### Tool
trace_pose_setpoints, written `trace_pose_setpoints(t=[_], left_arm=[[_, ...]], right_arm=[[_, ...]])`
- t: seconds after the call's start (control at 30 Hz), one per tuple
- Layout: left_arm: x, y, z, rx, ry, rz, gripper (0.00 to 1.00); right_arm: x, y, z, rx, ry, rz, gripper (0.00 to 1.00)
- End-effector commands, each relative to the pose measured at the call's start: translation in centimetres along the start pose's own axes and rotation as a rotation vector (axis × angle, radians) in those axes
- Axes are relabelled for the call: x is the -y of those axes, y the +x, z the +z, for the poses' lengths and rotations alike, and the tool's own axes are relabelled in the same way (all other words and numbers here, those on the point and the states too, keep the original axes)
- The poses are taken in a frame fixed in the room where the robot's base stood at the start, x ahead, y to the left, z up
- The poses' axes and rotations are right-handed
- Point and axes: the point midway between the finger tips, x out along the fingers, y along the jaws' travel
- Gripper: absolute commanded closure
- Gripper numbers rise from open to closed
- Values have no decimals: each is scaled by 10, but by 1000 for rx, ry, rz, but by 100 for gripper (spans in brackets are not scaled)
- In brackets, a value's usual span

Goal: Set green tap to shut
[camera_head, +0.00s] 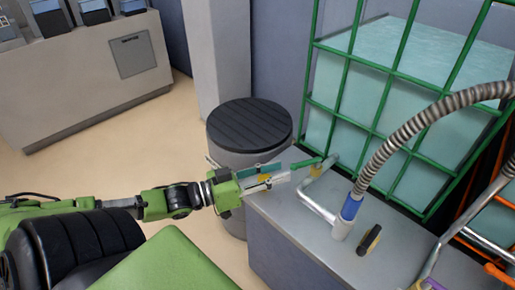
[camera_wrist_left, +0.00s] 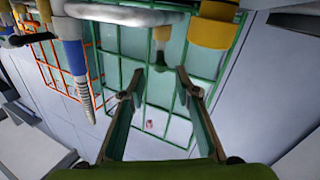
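The green tap shows in the head view as a green lever (camera_head: 306,163) beside a brass body on the pale pipe at the bench's far left corner. The lever points left, towards my left gripper (camera_head: 284,173). That gripper is just left of the lever, its two fingers apart. In the left wrist view the open fingers (camera_wrist_left: 160,73) point at the tap, whose brass body (camera_wrist_left: 162,34) and green lever (camera_wrist_left: 161,56) show between and beyond the fingertips. No contact is visible. My right gripper is not in view.
A grey bench (camera_head: 340,262) carries the pale pipe, a blue-collared hose end (camera_head: 350,207) and a black-and-yellow item (camera_head: 370,240). A green-caged tank (camera_head: 365,85) stands behind. A black-lidded drum (camera_head: 249,122) is close beyond my left gripper. Open floor lies to the left.

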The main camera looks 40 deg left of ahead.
Motion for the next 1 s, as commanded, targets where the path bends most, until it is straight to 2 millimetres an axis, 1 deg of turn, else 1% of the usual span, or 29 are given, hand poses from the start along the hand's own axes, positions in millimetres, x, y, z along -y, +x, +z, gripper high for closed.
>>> trace_pose_setpoints(t=[0.03,0.2,0.4,0.6,0.87,0.97,1.0], left_arm=[[0,-7,2,5,-2,-2,70],[0,-26,2,4,-2,-1,70],[0,-42,1,3,-2,-1,70],[0,-49,1,1,-1,0,70],[0,-49,0,1,-1,0,70],[-1,-50,1,1,11,-1,94],[-2,-50,3,-1,32,-2,100]], right_arm=[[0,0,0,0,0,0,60],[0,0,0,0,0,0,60],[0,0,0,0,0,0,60],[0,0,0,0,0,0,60],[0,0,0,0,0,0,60],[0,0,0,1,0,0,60],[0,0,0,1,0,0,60]])
